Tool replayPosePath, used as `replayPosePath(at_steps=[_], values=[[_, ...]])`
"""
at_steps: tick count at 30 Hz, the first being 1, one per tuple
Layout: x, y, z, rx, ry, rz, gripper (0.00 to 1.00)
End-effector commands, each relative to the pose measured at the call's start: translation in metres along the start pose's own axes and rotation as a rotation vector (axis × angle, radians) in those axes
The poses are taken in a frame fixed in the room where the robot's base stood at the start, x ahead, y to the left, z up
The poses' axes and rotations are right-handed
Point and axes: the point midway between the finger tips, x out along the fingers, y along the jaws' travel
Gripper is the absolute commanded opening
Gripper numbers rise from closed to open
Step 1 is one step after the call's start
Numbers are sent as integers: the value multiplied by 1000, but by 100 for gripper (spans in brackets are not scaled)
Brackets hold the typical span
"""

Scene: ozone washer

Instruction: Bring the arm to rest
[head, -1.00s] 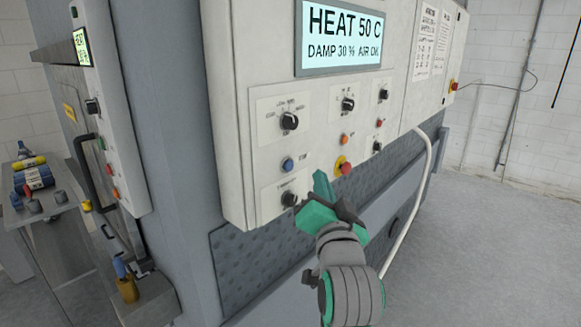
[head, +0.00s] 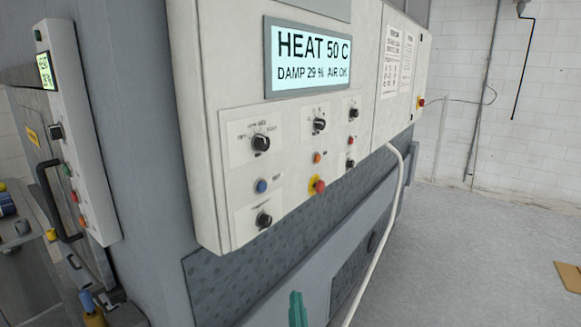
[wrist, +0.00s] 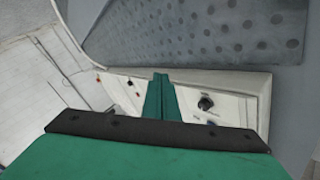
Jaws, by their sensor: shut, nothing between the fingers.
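My gripper (head: 297,310) shows only as a green fingertip at the bottom edge of the head view, below the control panel and apart from it. In the wrist view the green fingers (wrist: 161,98) are together and hold nothing. The rest of my arm is out of the head view. The white control panel (head: 215,130) of the washer carries a lit display (head: 312,60) reading HEAT 50 C, DAMP 29 %, AIR OK. Below it are several black knobs, a blue button (head: 261,186) and a red stop button on yellow (head: 318,186).
A pale hose (head: 385,240) hangs from the panel down to the right. A side panel with a black handle (head: 52,200) stands at left. A cluttered bench (head: 25,250) is at far left. The grey floor (head: 480,240) at right is open, with a brown flat piece (head: 569,275) at its edge.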

Motion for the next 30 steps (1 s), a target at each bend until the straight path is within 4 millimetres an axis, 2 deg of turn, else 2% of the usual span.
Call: replayPosePath(at_steps=[1, 3, 8, 15, 24, 30], values=[[-11, 10, 18, -11, -13, 14, 0], [-24, 20, 37, -29, -19, 27, 0], [-59, 40, 76, -74, -36, 56, 0], [-119, 65, 126, -150, -67, 94, 0], [-205, 84, 172, -254, -113, 128, 0], [-265, 88, 191, -329, -147, 141, 0]])
